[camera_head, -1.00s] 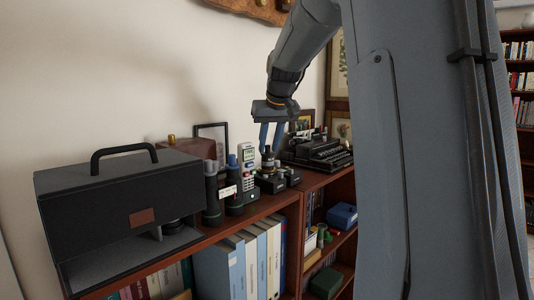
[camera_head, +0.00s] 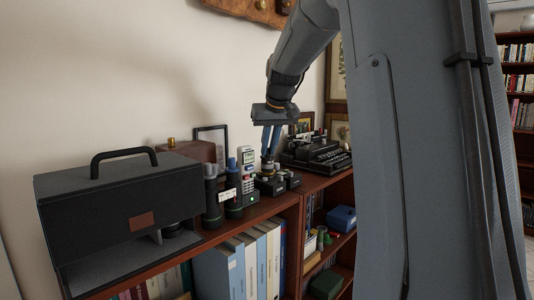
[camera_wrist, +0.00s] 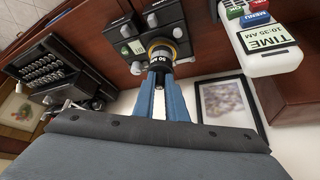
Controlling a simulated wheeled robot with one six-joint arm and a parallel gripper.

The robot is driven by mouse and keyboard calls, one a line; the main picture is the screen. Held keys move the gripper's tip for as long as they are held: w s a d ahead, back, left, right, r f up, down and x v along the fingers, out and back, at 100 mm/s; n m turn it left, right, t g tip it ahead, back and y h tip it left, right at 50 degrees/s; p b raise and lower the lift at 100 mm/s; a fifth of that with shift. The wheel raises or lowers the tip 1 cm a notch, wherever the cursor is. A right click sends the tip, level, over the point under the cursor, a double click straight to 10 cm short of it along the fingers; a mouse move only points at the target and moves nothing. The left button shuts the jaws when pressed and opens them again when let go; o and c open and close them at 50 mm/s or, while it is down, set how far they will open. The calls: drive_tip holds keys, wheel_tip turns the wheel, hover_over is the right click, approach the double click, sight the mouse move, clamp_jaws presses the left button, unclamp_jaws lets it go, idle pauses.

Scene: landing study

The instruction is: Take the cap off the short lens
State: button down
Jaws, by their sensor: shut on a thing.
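The short lens (camera_wrist: 161,52) shows in the wrist view as a dark barrel with a yellowish ring and a "50" marking. It stands on a black block with knobs (camera_wrist: 131,28), which also shows in the head view (camera_head: 270,187) on the shelf top. My gripper (camera_wrist: 161,74) has its blue fingers shut on the dark cap (camera_wrist: 159,82) at the lens's end. In the head view my gripper (camera_head: 269,154) points down over the block. The fingers hide most of the lens there, and I cannot tell whether the cap is apart from it.
Tall dark cylinders (camera_head: 212,196) and a keypad device with a display (camera_head: 247,168) stand close to the left. A typewriter (camera_head: 318,155) stands right. A black case (camera_head: 122,203) fills the left end. A picture frame (camera_wrist: 231,105) is behind.

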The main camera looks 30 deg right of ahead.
drive_tip(key=shift+r+p, duration=2.15)
drive_tip(key=shift+r, duration=0.2)
